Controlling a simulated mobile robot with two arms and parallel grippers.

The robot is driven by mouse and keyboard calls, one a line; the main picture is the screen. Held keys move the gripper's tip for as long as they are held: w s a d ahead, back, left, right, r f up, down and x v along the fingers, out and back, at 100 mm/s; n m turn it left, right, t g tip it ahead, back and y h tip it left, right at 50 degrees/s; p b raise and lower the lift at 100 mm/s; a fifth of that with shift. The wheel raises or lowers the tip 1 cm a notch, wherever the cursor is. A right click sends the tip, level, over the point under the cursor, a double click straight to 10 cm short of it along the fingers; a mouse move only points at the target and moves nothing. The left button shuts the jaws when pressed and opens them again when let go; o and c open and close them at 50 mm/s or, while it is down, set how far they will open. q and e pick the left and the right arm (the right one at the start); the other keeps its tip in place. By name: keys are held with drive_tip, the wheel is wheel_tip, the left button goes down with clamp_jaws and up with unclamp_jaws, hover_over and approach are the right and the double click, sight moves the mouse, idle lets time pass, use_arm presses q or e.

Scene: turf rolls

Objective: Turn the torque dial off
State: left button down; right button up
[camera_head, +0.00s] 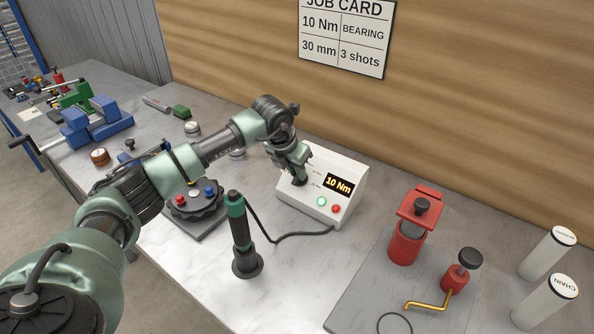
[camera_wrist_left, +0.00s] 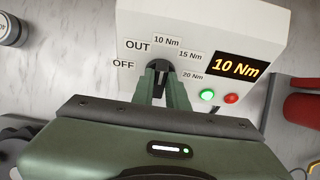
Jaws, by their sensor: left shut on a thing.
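The torque control box (camera_head: 315,205) is white and stands on the bench, with a display (camera_head: 339,186) reading 10 Nm. In the left wrist view the box face (camera_wrist_left: 225,28) carries the labels OUT, OFF, 10 Nm, 15 Nm and 20 Nm around the dial (camera_wrist_left: 158,65). The display (camera_wrist_left: 235,65) there also reads 10 Nm. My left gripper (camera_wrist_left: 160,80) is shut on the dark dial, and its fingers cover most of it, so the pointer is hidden. The left gripper (camera_head: 299,177) also shows at the box in the head view. My right gripper is not in view.
A green lit button (camera_head: 321,201) and a red button (camera_head: 336,209) sit below the display. A green-and-black driver (camera_head: 241,235) stands in front of the box, with a cable running to it. Red tools stand on a grey mat (camera_head: 362,310) at the right.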

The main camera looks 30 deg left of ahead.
use_arm(q)
drive_tip(key=shift+a+f+n+h+b, duration=0.1)
drive_tip(key=shift+a+n+h+b, duration=0.15)
drive_tip(key=shift+n+b, duration=0.6)
drive_tip(key=shift+a+n+h+b, duration=0.1)
drive_tip(key=shift+n+h+b, duration=0.55)
drive_tip(key=shift+n, duration=0.5)
drive_tip(key=shift+a+n+h+b, duration=0.15)
drive_tip(key=shift+n+h+b, duration=0.3)
drive_tip(key=shift+n, duration=0.75)
drive_tip(key=shift+s+a+n+t+h+b, duration=0.15)
drive_tip(key=shift+n+t+b, duration=0.1)
drive_tip(key=shift+n, duration=0.35)
drive_tip(key=shift+w+a+n+t+h+b, duration=0.1)
drive_tip(key=shift+n+t+b, duration=0.15)
drive_tip(key=shift+n, duration=0.35)
drive_tip(key=n, duration=0.3)
drive_tip(key=shift+s+a+f+t+h, duration=0.1)
drive_tip(key=shift+s+f+t+h, duration=0.1)
drive_tip(key=shift+t+h, duration=0.15)
drive_tip(key=shift+s+f+n+t+h+p, duration=0.1)
drive_tip(key=shift+n+t+h+p, duration=0.25)
drive_tip(key=shift+n, duration=0.8)
drive_tip(key=shift+s+n+t+p, duration=0.15)
drive_tip(key=shift+n+t, duration=0.25)
drive_tip(key=shift+n, duration=0.75)
drive_tip(key=shift+w, duration=0.1)
